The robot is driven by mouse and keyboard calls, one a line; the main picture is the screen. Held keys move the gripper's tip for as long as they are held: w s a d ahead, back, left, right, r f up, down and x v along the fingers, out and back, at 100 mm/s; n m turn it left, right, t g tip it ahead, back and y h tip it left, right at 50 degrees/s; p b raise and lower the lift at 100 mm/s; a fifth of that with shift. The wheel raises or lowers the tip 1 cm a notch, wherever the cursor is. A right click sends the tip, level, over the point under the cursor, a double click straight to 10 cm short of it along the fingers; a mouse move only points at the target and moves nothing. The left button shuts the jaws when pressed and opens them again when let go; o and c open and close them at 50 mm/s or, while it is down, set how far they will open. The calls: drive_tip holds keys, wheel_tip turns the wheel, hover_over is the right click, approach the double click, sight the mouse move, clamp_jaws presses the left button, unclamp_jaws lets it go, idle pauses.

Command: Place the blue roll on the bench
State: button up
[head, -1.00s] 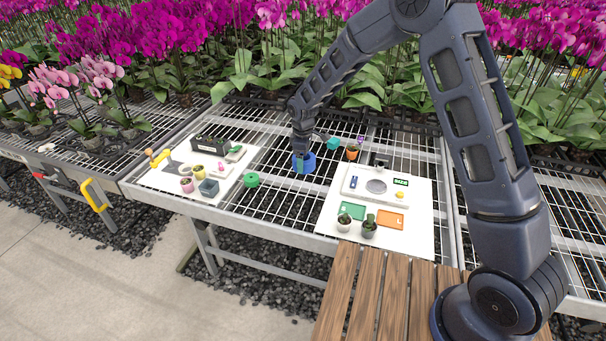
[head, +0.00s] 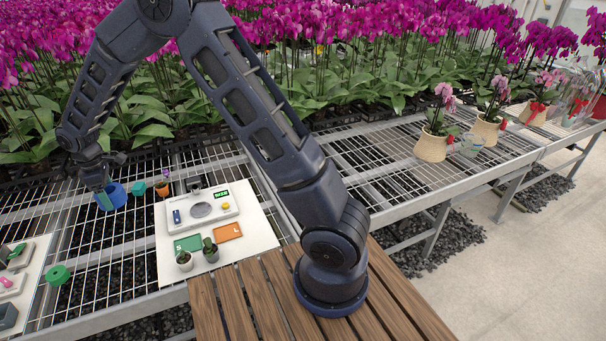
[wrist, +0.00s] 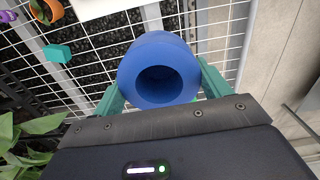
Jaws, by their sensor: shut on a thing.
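The blue roll (head: 117,195) is a thick ring with a round hole, over the wire-mesh bench (head: 110,243). In the wrist view the blue roll (wrist: 160,48) sits between the two green fingers of my gripper (wrist: 160,92), its hole facing the camera. My gripper (head: 105,199) is shut on the roll in the head view. I cannot tell whether the roll touches the mesh or hangs slightly above it.
A teal block (head: 139,188) and a small orange pot (head: 161,188) stand just right of the roll. A green roll (head: 58,274) lies nearer the front. A white board (head: 258,238) holds a scale and two small plants. Open mesh lies between.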

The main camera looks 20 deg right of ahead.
drive_tip(key=w+d+m, duration=0.3)
drive_tip(key=w+d, duration=0.6)
drive_tip(key=d, duration=0.3)
drive_tip(key=w+d+m, duration=0.3)
drive_tip(key=w+d, duration=0.6)
drive_tip(key=d, duration=0.3)
drive_tip(key=w+d+m, duration=0.3)
drive_tip(key=w+d, duration=0.1)
drive_tip(key=d, duration=1)
drive_tip(key=w+d+m, duration=0.2)
drive_tip(key=w+d, duration=0.1)
drive_tip(key=d, duration=1.1)
drive_tip(key=s+d+m, duration=0.2)
drive_tip(key=d+m, duration=0.1)
drive_tip(key=d, duration=1.2)
drive_tip(key=s+d+m, duration=0.2)
drive_tip(key=s+d, duration=0.1)
drive_tip(key=d, duration=1.1)
drive_tip(key=s+d+m, duration=0.3)
drive_tip(key=s+d, duration=0.4)
drive_tip(key=d, duration=0.4)
drive_tip(key=s+d+m, duration=0.2)
drive_tip(key=s+d, duration=0.5)
drive_tip(key=d, duration=0.5)
drive_tip(key=f, duration=1.9)
drive_tip(key=shift+w+a+f, duration=0.15)
drive_tip(key=shift+a+f, duration=0.05)
drive_tip(key=shift+f, duration=0.15)
drive_tip(key=shift+f, duration=0.1)
